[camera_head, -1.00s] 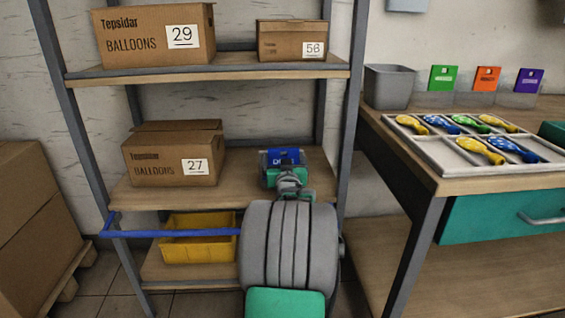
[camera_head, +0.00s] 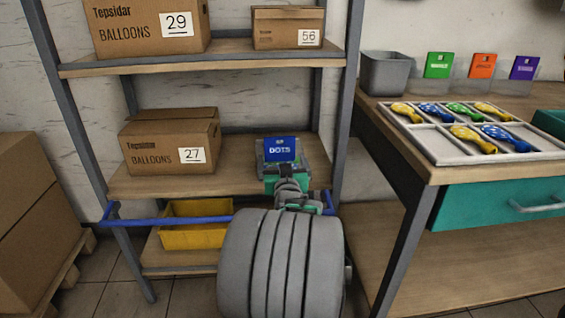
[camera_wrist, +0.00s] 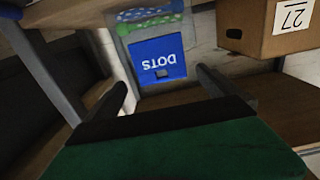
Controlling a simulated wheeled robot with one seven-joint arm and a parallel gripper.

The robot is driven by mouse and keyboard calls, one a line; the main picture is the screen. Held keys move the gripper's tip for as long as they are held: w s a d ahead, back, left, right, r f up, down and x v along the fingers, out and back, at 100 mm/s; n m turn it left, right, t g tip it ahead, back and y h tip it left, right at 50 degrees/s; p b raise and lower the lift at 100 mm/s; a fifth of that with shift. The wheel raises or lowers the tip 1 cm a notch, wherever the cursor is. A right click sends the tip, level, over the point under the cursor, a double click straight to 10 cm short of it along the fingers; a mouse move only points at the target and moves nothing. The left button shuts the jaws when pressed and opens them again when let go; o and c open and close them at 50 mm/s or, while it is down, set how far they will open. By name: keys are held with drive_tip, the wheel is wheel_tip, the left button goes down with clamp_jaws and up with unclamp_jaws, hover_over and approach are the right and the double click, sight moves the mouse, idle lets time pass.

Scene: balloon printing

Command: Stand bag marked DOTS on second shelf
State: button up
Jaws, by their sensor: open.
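The DOTS bag (camera_head: 282,150) has a blue header card and stands upright at the right of the middle shelf (camera_head: 235,176), beside the box marked 27. The wrist view is upside down and shows the bag (camera_wrist: 158,58) with blue and green balloons in its clear part. My gripper (camera_wrist: 162,78) is open. Its fingers are apart, one to each side of the bag in that view, with visible gaps to the card. In the head view my gripper (camera_head: 285,172) is just in front of the bag and hides its lower part. Contact between bag and shelf is hidden.
The box marked 27 (camera_head: 160,140) is left of the bag; it also shows in the wrist view (camera_wrist: 265,25). Boxes 29 (camera_head: 140,28) and 56 (camera_head: 280,28) are above. A blue rail (camera_head: 160,219) crosses the shelf front above a yellow bin (camera_head: 190,238). Rack posts flank the shelf.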

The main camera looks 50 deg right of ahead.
drive_tip(key=w+a+f+n+g+y, duration=0.1)
drive_tip(key=w+a+f+n+y, duration=0.2)
drive_tip(key=a, duration=0.7)
drive_tip(key=w+a+f+n+y, duration=0.1)
drive_tip(key=w+a+f+y, duration=0.25)
drive_tip(key=a, duration=0.55)
drive_tip(key=w+a+f+n+g+y, duration=0.1)
drive_tip(key=w+a+f+n+y, duration=0.2)
drive_tip(key=a, duration=0.7)
drive_tip(key=s+a+f+n+g+y, duration=0.1)
drive_tip(key=s+a+g, duration=0.3)
drive_tip(key=s+a, duration=0.4)
drive_tip(key=s+a+f+n+g+y, duration=0.1)
drive_tip(key=s+a+f+g+y, duration=0.2)
drive_tip(key=s+a, duration=0.5)
drive_tip(key=shift+s+a+f+n+g, duration=0.3)
drive_tip(key=shift+a+n+g, duration=0.1)
drive_tip(key=shift+a, duration=0.85)
drive_tip(key=shift+w, duration=0.15)
drive_tip(key=shift+c, duration=0.3)
